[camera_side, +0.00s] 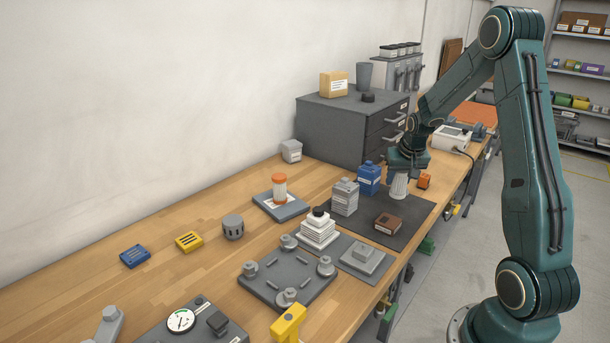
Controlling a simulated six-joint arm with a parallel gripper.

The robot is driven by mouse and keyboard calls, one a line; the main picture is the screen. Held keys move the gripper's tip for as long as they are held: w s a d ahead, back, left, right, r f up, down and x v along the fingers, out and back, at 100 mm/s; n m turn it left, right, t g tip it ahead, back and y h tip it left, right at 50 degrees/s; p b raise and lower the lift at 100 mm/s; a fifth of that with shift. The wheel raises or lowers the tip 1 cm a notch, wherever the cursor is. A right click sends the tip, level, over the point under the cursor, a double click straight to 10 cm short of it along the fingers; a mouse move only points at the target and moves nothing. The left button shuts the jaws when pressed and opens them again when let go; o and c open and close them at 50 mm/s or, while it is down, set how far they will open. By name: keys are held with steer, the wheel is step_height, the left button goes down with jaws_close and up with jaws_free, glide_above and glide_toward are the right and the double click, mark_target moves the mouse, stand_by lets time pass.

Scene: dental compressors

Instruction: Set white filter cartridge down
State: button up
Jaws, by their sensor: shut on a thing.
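The white filter cartridge (399,188) is a small pale ribbed cylinder, upright over the back right part of a dark grey mat (418,215). My gripper (401,172) points down and is shut on its upper end. The fingertips are small and partly hidden by the gripper body. I cannot tell whether the cartridge's bottom touches the mat or hangs just above it.
A brown block (388,223) lies in front on the mat. An orange item (424,181) is to the right. The mat's right front is bare.

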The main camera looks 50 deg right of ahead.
mark_target(397, 190)
steer(key=shift+f, duration=2.2)
steer(key=shift+f, duration=0.15)
steer(key=o, duration=1)
steer(key=shift+v, duration=6.15)
